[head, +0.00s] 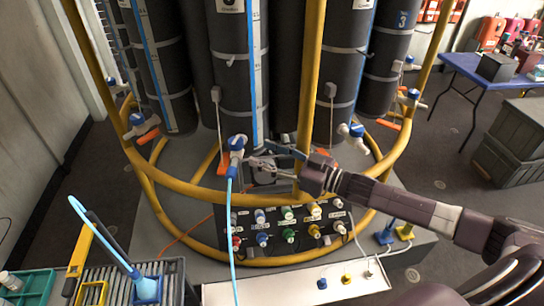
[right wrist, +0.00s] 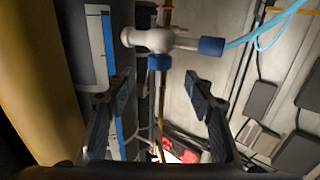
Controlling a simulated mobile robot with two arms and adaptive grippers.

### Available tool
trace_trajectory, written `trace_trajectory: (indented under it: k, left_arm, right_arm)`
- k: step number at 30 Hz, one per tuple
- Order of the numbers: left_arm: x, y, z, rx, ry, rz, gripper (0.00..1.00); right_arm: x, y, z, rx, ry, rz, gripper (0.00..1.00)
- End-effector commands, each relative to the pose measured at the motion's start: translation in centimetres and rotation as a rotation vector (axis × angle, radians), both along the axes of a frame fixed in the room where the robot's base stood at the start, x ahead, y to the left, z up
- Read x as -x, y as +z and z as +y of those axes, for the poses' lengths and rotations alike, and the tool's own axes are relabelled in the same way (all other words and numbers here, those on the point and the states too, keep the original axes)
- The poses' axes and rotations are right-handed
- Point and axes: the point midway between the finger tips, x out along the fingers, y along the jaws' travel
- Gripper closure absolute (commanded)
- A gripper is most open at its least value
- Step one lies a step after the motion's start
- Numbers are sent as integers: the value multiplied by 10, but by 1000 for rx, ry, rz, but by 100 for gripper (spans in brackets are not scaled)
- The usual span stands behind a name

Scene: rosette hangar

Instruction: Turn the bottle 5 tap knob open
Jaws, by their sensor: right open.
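A tap with a blue knob (head: 237,142) and white body stands at the foot of the dark central bottle (head: 232,60). A light blue hose (head: 233,220) hangs from it. The bottle's number cannot be read. My right gripper (head: 268,156) is open and empty, just right of this tap. In the right wrist view the white tap body (right wrist: 152,40) lies just beyond the open fingers (right wrist: 158,88). Its blue knob (right wrist: 158,62) faces the gap between them, apart from both. A blue hose fitting (right wrist: 211,46) is at its right. My left gripper is not in view.
Yellow frame rails (head: 180,188) ring the bottles, and an upright yellow post (head: 311,80) stands close to my right gripper. Other blue taps (head: 355,131) sit on neighbouring bottles. A panel of coloured knobs (head: 288,228) is below. A blue table (head: 480,75) stands at the right.

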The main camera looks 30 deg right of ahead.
Motion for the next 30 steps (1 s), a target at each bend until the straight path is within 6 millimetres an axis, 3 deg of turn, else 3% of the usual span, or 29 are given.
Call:
trace_trajectory:
  k: [7,23,26,30]
  left_arm:
    - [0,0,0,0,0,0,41]
    - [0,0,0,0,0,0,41]
    - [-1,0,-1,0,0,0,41]
    - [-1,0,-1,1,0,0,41]
  right_arm:
    - [15,0,-10,0,1,0,51]
    - [16,0,-10,0,0,0,51]
    - [17,-5,-6,3,-7,11,51]
    - [23,-31,16,26,-48,69,51]
